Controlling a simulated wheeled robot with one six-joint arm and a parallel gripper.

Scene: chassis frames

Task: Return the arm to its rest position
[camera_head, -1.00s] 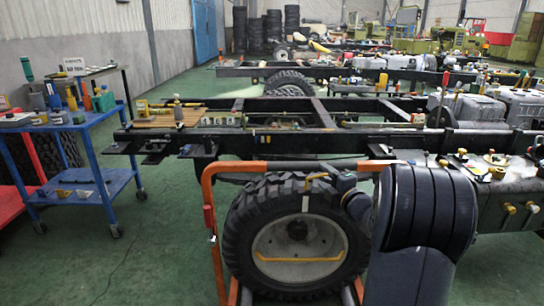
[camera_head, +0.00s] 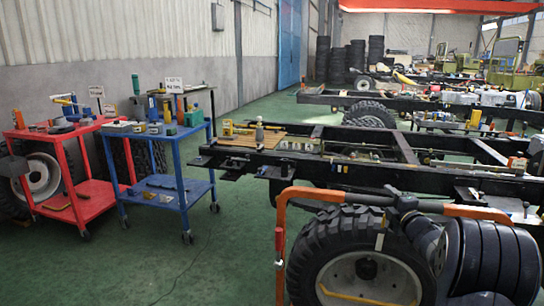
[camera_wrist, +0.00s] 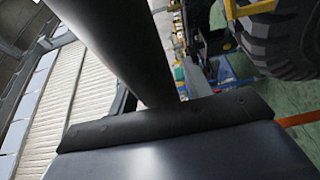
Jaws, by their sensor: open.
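My arm shows at the lower right of the head view as dark, rounded links (camera_head: 490,265). It is folded in front of the tyre trolley and covers part of it. I cannot make out my gripper's jaws in either view. The wrist view is largely filled by a dark tube and a broad dark block with a flanged edge, which look like parts of my own arm. Nothing held can be seen.
A large tyre (camera_head: 318,250) stands in an orange-framed trolley (camera_head: 280,255) close ahead. Behind it lies a black truck chassis frame (camera_head: 250,165). A blue cart (camera_head: 182,190) and a red cart (camera_head: 92,190) with tools stand at left. Green floor (camera_head: 215,262) is clear between.

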